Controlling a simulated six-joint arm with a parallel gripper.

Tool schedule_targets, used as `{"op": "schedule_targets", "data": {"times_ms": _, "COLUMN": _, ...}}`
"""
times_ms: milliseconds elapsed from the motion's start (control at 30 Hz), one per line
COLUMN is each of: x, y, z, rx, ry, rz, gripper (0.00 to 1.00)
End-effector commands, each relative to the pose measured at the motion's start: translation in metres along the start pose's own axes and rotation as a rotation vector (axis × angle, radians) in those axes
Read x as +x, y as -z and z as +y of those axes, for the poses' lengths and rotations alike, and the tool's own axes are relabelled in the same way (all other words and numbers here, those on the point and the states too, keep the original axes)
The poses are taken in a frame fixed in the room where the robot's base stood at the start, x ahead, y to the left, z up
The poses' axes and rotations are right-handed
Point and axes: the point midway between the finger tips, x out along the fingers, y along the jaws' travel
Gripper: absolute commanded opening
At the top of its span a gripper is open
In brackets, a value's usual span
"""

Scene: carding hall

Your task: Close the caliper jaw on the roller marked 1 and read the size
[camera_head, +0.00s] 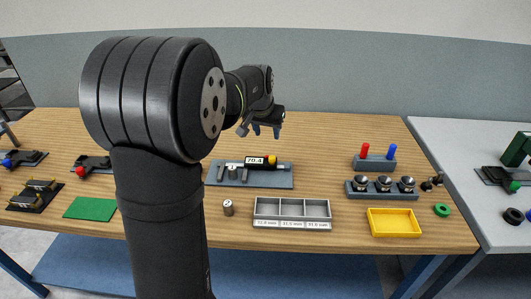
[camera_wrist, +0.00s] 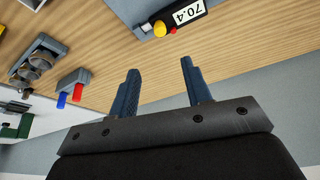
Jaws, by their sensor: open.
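The caliper (camera_head: 262,162) lies on a grey-blue base plate (camera_head: 265,181) in the middle of the table; its display reads 70.4, and it has a yellow knob (camera_head: 272,158). A small metal roller (camera_head: 232,171) stands on the plate by the caliper jaws; its mark is too small to read. Another roller (camera_head: 228,208), marked with what looks like a 2, stands on the table in front. My gripper (camera_head: 265,132) is open and empty, above and behind the caliper. In the wrist view the two blue fingers (camera_wrist: 158,88) are apart, and the caliper display (camera_wrist: 187,15) shows at the top.
A grey three-compartment tray (camera_head: 291,209) with size labels stands in front, empty. A yellow tray (camera_head: 394,222) is at the right front. A rack with metal knobs (camera_head: 383,187) and a holder with red and blue pegs (camera_head: 375,162) stand right. A green mat (camera_head: 90,207) lies left.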

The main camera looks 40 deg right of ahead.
Motion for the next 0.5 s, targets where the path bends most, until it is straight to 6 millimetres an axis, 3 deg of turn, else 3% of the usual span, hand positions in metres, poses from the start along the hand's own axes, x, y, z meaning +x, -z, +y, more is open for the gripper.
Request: {"op": "schedule_targets", "data": {"times_ms": 500, "x": 0.111, "y": -0.001, "z": 0.0, "rx": -0.001, "ry": -0.001, "rz": -0.003, "gripper": 0.45}}
